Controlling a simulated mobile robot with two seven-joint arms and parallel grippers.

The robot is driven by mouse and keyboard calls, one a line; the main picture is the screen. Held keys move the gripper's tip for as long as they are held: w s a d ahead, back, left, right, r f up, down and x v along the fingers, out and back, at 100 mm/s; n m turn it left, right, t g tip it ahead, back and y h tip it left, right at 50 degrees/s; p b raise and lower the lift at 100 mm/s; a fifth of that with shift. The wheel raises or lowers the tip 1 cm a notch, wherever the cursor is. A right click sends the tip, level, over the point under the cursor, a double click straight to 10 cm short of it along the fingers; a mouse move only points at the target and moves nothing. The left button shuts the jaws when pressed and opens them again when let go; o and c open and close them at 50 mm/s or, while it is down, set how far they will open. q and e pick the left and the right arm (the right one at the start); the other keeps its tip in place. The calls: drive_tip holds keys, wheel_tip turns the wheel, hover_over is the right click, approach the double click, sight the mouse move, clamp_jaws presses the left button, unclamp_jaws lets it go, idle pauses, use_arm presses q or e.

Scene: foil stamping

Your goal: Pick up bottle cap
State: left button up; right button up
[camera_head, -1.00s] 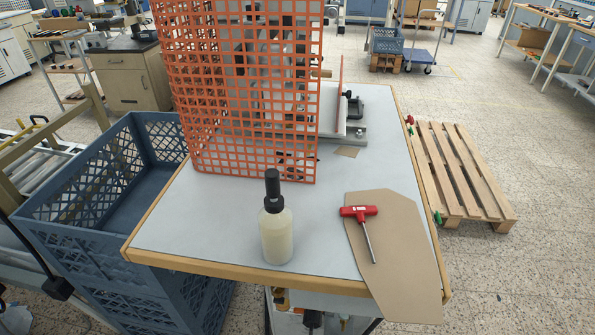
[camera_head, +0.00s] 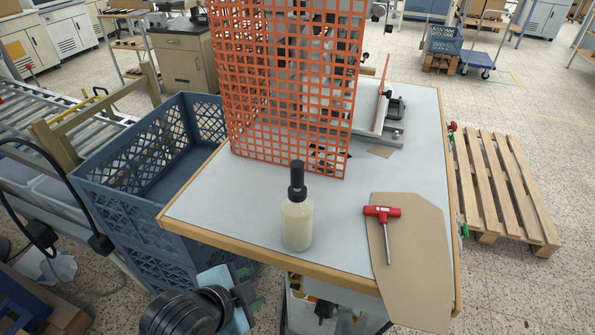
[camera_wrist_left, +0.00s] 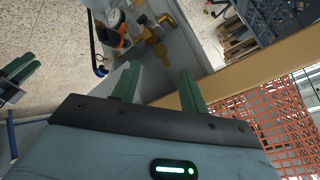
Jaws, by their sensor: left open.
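A clear bottle (camera_head: 297,224) with pale yellowish contents stands upright near the front edge of the table. Its tall black cap (camera_head: 297,182) sits on top of it. My left gripper (camera_head: 250,292) is at the bottom of the head view, in front of the table edge and left of the bottle, apart from it. In the left wrist view its two green fingers (camera_wrist_left: 160,84) are spread with nothing between them. Neither bottle nor cap shows there. Another pair of green fingers (camera_wrist_left: 20,76), apparently my right gripper, shows at the left edge; its opening is unclear.
An orange mesh guard (camera_head: 290,90) stands at the back of the table (camera_head: 235,215). A red-handled tool (camera_head: 383,212) lies on a brown sheet (camera_head: 415,250) right of the bottle. A blue crate (camera_head: 130,150) stands left of the table. The tabletop around the bottle is clear.

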use_arm(q)
wheel_tip(320, 180, up, 8)
drive_tip(key=d+m, duration=0.1)
drive_tip(key=m, duration=0.3)
drive_tip(key=m+t, duration=0.5)
drive_tip(key=m, duration=1.6)
approach(294, 174)
drive_tip(key=w+d, duration=0.2)
drive_tip(key=w, duration=0.1)
drive_tip(key=shift+a+x, duration=0.15)
drive_tip(key=shift+x, duration=0.55)
drive_tip(key=shift+a+x, duration=0.15)
drive_tip(key=shift+x, duration=0.6)
drive_tip(key=w+f, duration=0.3)
drive_tip(key=shift+w+d, duration=0.25)
drive_tip(key=shift+d, duration=0.05)
drive_tip(key=shift+w+d+f, duration=0.1)
drive_tip(key=shift+w+d, duration=0.1)
drive_tip(key=shift+w, duration=0.2)
clamp_jaws()
